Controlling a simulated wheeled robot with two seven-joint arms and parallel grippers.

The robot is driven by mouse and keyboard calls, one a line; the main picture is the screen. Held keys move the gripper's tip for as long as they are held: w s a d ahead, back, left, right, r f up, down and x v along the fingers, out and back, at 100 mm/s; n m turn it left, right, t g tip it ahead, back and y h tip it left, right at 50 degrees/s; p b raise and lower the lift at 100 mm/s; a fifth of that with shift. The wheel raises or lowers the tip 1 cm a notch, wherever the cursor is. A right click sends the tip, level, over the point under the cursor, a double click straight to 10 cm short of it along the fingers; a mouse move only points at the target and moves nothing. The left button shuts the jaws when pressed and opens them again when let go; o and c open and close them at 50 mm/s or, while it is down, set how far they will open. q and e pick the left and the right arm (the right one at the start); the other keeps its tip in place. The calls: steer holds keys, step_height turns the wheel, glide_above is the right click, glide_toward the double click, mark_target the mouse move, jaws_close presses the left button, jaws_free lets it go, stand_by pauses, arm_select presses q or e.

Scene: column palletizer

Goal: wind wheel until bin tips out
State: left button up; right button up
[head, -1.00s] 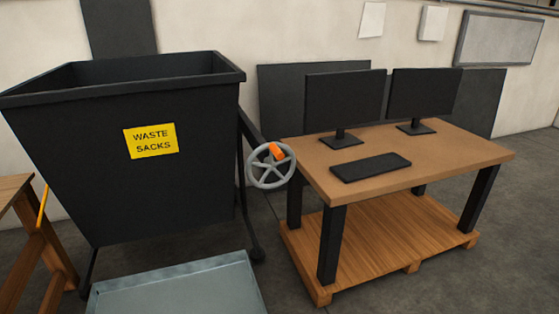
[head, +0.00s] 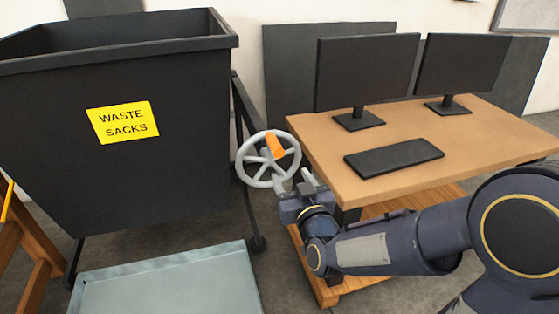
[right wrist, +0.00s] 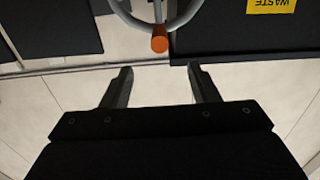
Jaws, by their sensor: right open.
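The grey spoked wheel (head: 254,173) with an orange handle (head: 275,145) is mounted at the right side of the bin's frame. The black bin (head: 60,150) with a yellow "WASTE SACKS" label (head: 123,122) stands upright at the left. My right gripper (head: 295,182) is open and empty, just right of and below the wheel's rim. In the right wrist view the open fingers (right wrist: 160,85) point toward the orange handle (right wrist: 159,43), which lies beyond the fingertips and between their lines. My left gripper is not in view.
A wooden table (head: 390,150) with two monitors (head: 365,72) and a black keyboard (head: 394,158) stands close on the right, beside my right arm. A grey metal tray (head: 170,285) lies in front of the bin. A wooden stand (head: 35,250) is at the far left.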

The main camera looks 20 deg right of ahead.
mark_target(276, 147)
steer(key=shift+w+a+b, duration=0.2)
steer(key=shift+w+b, duration=0.9)
steer(key=shift+w, duration=6.05)
steer(key=shift+c, duration=0.4)
steer(key=c, duration=1.1)
